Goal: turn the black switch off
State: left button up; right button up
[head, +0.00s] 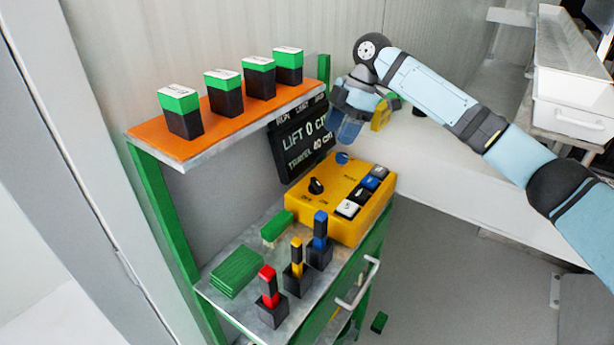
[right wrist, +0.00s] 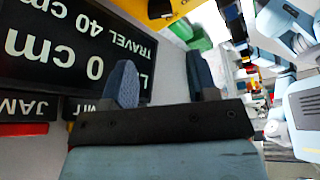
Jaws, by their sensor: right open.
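The black switch (head: 316,186) is a rotary knob on the top face of the yellow control box (head: 291,203), with small markings beside it. The box stands on the lower metal shelf. My right gripper (head: 349,131) hangs above the far end of the box, near the blue knob (head: 342,158) and apart from the black switch. In the right wrist view its two fingers (right wrist: 163,78) are spread with nothing between them. A yellow surface (right wrist: 180,9) with a black part shows at the top there; I cannot tell if that part is the switch. My left gripper is not in view.
A black display (head: 302,143) reading LIFT 0 cm, TRAVEL 40 cm stands close behind the box. An orange shelf (head: 196,143) with several green-black blocks overhangs at left. Push buttons (head: 361,193) line the box's right side.

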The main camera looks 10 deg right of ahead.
aim_at(318, 181)
jog(key=b+x, duration=0.1)
jog(key=x, duration=1.1)
jog(key=shift+a+f, duration=0.1)
jog(key=shift+f, duration=0.2)
jog(key=c, duration=0.6)
